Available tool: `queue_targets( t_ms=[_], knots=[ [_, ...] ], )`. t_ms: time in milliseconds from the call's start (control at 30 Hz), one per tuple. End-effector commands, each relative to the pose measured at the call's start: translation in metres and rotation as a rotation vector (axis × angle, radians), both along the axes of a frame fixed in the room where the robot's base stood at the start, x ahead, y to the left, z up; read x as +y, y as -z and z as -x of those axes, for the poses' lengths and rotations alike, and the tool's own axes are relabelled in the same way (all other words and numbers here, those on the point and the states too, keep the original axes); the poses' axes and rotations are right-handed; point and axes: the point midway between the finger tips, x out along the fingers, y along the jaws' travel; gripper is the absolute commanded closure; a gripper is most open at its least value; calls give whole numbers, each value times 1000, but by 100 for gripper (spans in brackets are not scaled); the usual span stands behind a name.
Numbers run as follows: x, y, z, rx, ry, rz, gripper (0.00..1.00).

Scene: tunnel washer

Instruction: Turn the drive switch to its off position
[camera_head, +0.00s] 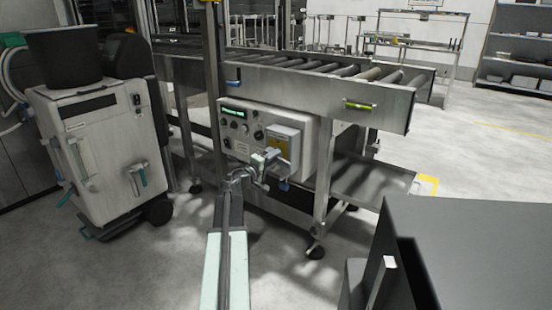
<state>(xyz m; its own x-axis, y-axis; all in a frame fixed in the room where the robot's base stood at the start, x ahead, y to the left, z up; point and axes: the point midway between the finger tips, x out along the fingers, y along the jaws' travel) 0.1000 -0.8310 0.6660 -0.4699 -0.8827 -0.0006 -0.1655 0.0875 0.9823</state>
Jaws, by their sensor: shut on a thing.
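A pale control panel (243,122) hangs under the roller conveyor, with a lit green display (233,112) and several dark knobs. A light box with a yellow label (279,142) stands out from its right part. My gripper (270,158) is at the front of this box, at its lower left. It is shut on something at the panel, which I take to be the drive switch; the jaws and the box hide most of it. The switch's position cannot be read at this size. My arm reaches up to the panel from the bottom of the picture.
A wheeled white machine (105,150) with hoses stands at the left. The roller conveyor (300,84) runs above the panel, its steel leg (325,180) close to the right. A dark box (470,250) fills the lower right. Open floor lies between.

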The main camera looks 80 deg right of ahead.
Motion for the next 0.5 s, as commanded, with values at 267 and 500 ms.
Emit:
queue_targets(
  t_ms=[267, 500],
  knots=[
    [0, -3, 3, 125, 5, -68, 100],
    [0, -4, 4, 173, 7, -92, 100]
  ],
)
